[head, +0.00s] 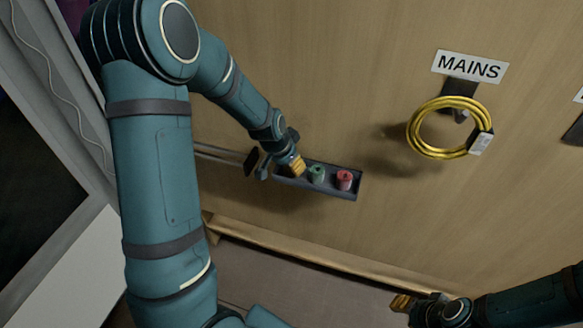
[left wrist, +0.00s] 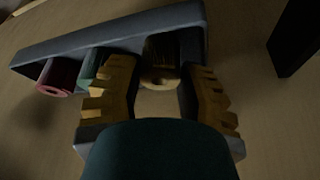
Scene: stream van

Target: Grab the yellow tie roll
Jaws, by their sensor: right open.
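The yellow tie roll (left wrist: 159,76) sits in a dark tray (head: 333,190), at the end beside a green roll (head: 317,175). It shows dark and shaded in the left wrist view; in the head view my left gripper (head: 297,164) hides it. My left gripper's ridged yellow fingers stand open on either side of the roll, with small gaps visible in the left wrist view. A red roll (head: 344,180) sits farther along the tray. My right gripper (head: 402,302) is open and empty at the bottom right of the head view, away from the tray.
The tray is fixed to a wooden wall. A coiled yellow cable (head: 417,126) hangs on a hook under a MAINS label (head: 470,67). A dark bracket (head: 251,161) stands just left of the left gripper. A wooden ledge (head: 300,262) runs below.

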